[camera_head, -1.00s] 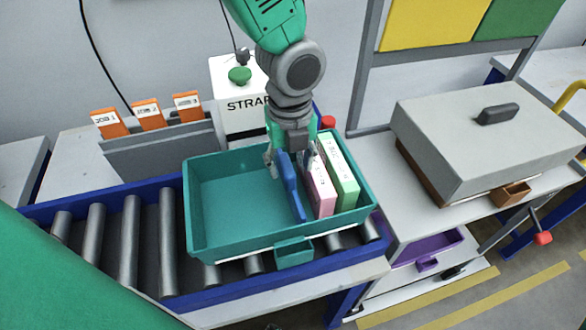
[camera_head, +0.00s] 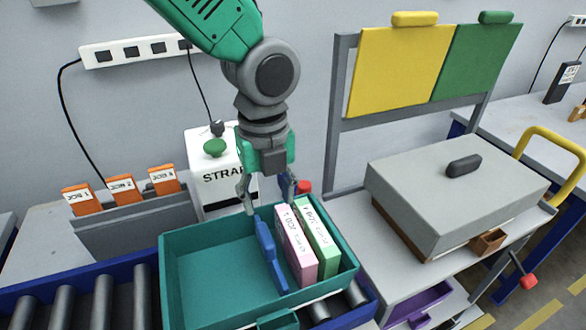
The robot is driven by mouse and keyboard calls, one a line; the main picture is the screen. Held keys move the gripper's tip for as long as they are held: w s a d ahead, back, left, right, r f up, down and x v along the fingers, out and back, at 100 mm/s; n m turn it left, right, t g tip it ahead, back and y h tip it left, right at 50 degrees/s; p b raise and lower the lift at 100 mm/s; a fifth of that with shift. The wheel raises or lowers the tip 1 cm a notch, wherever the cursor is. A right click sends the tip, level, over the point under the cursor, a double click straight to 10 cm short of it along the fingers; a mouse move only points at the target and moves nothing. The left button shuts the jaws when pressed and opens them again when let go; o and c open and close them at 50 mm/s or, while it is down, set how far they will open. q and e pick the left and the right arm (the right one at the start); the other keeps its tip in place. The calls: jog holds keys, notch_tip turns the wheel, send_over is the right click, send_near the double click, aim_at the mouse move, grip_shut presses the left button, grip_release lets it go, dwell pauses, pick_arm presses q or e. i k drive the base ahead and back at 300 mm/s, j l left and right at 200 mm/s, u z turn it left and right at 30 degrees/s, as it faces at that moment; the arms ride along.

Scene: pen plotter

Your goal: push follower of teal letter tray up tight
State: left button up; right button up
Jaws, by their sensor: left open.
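The teal letter tray (camera_head: 203,242) sits on the roller conveyor at the lower middle of the head view. Inside it the blue follower (camera_head: 266,250) stands upright, just left of a pink block (camera_head: 293,240) and a light green block (camera_head: 318,237). The two blocks stand side by side near the tray's right wall. Only a narrow gap shows between follower and pink block; whether they touch at the bottom I cannot tell. My left gripper (camera_head: 268,196) is open and empty, its fingers above the follower's top at the tray's back. My right gripper is not in view.
A white strapping box (camera_head: 213,172) with a green button stands behind the tray. A rack with orange job cards (camera_head: 122,190) is back left. A grey lidded machine (camera_head: 450,185) stands on the right bench. The tray's left half is empty.

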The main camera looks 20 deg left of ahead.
aim_at(215, 273)
jog(key=k, duration=1)
